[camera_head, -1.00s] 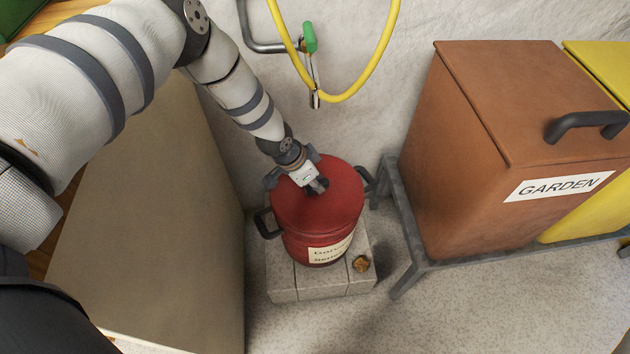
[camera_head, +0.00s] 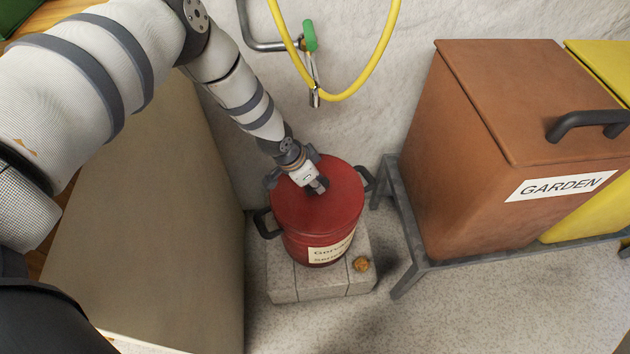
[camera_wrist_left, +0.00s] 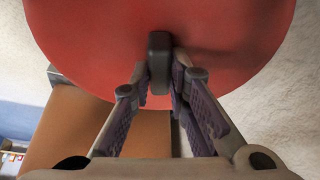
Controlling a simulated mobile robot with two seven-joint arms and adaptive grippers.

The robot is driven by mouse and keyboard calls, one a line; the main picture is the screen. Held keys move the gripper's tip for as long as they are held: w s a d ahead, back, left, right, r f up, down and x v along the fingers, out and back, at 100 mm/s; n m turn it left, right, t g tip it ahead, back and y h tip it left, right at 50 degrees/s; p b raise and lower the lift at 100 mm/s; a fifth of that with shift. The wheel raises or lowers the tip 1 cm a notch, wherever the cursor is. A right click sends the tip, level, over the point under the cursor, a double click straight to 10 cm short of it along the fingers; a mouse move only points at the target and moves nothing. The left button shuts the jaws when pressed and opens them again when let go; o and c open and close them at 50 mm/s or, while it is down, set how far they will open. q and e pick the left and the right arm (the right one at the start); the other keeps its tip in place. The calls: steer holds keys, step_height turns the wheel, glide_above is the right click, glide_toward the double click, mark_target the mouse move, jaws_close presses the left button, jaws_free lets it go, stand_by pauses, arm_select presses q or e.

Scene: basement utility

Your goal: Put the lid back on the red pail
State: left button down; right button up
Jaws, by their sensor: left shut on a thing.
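The red pail (camera_head: 312,246) stands upright on a pale stone block, with dark side handles and a paper label on its front. The round red lid (camera_head: 335,200) lies over the pail's top and looks about level; whether it is fully seated I cannot tell. My left gripper (camera_head: 317,186) is above the lid, shut on its dark knob. In the left wrist view the fingers close on the knob (camera_wrist_left: 159,62), with the red lid (camera_wrist_left: 90,40) filling the background. The pail's rim is hidden under the lid. My right gripper is not in view.
The stone block (camera_head: 318,284) bears the pail and a small brown object (camera_head: 361,264). A brown GARDEN bin (camera_head: 470,150) stands on a grey metal stand (camera_head: 408,272) at right. A beige panel (camera_head: 160,220) is at left. A yellow hose (camera_head: 375,70) hangs behind.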

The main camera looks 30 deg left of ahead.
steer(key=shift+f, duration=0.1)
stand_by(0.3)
arm_select(q)
steer(key=c, duration=1)
jaws_free()
steer(key=shift+r+p, duration=1.75)
steer(key=shift+r, duration=1.85)
steer(key=shift+f, duration=0.1)
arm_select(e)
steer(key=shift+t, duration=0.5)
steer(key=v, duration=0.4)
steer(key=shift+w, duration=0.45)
arm_select(q)
jaws_close()
